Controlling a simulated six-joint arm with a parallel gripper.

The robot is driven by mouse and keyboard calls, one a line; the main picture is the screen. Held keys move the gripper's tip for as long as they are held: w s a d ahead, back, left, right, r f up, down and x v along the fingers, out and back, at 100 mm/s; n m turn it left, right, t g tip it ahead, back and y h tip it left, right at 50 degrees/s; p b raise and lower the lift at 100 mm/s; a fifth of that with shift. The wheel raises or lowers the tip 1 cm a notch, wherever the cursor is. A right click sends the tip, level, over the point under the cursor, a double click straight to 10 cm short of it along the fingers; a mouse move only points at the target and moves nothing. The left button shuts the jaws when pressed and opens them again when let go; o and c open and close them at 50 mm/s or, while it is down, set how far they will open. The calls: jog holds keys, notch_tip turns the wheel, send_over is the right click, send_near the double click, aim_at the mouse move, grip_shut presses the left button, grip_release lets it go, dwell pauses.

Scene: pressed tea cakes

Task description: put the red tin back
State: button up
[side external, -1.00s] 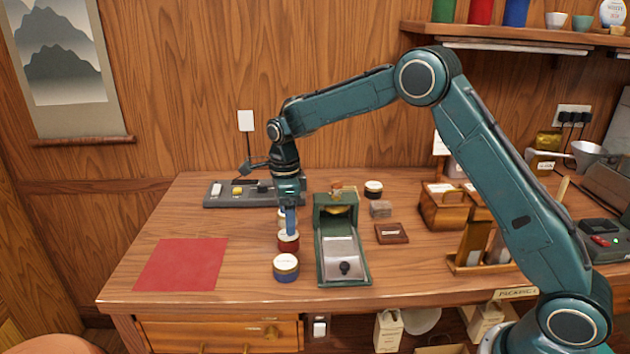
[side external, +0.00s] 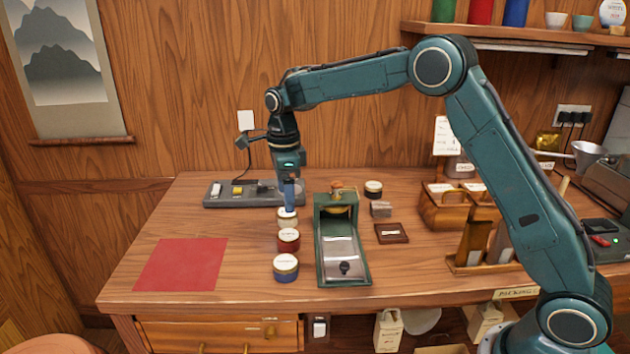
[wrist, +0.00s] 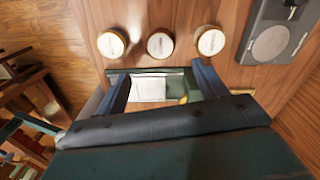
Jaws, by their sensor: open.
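The red tin (side external: 289,240), with a pale labelled lid, stands upright on the table. It is between a white tin (side external: 287,223) behind it and a blue tin (side external: 286,270) in front. In the wrist view the red tin (wrist: 160,45) is the middle of three round lids. My gripper (side external: 289,209) is open and empty, pointing down. In the side view its fingertips overlap the white tin's lid, and they are clear of the red tin. In the wrist view both fingers of my gripper (wrist: 161,72) are spread apart with nothing between them.
A green press (side external: 340,250) stands just right of the tins. A red mat (side external: 182,264) lies at the left. A grey strip-shaped device (side external: 240,203) is at the back. A dark lidded tin (side external: 373,189) and brown plaque (side external: 391,233) are right of the press.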

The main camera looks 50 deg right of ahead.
jog(key=s+d+r+n+t, duration=0.1)
jog(key=s+r+n, duration=0.55)
jog(key=s, duration=0.25)
jog(key=s+r+n+t, duration=0.2)
jog(key=s+r+n, duration=0.4)
jog(key=s+r, duration=0.15)
jog(key=s+f+n+t, duration=0.2)
jog(key=s+n, duration=1)
jog(key=s, duration=0.7)
jog(key=shift+s+d+f+t, duration=0.3)
jog(key=shift+s+d+f, duration=0.1)
jog(key=shift+f, duration=0.4)
